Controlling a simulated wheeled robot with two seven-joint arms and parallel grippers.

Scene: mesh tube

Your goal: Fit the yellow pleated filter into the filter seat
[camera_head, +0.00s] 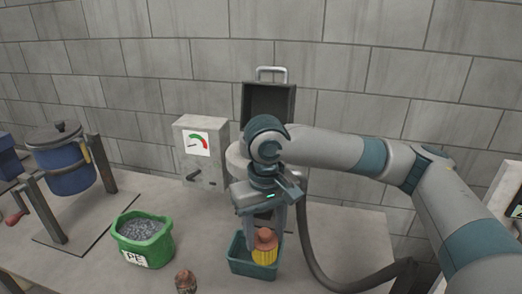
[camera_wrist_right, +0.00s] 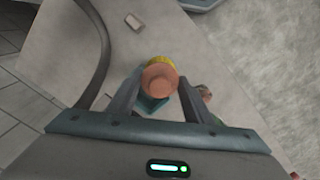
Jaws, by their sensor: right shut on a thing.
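The yellow pleated filter (camera_head: 264,257) has an orange-brown cap and appears at the small teal bin (camera_head: 238,267), over or inside it; I cannot tell whether it touches the bottom. My right gripper (camera_head: 262,232) points down from above and is shut on the filter. In the right wrist view the filter's round cap (camera_wrist_right: 160,77) is between the two fingers (camera_wrist_right: 160,90), with a strip of yellow behind it. The dark open lid (camera_head: 268,103) with a metal handle stands upright behind my arm. The filter seat is not clearly visible; my arm covers the area below the lid. My left gripper is not in view.
A green bucket (camera_head: 144,243) of grey granules stands left of the bin. A brownish object (camera_head: 186,280) lies at the front. A grey gauge box (camera_head: 203,150) stands behind, a blue pot (camera_head: 68,165) at left. A dark hose (camera_head: 312,255) curves right of the bin.

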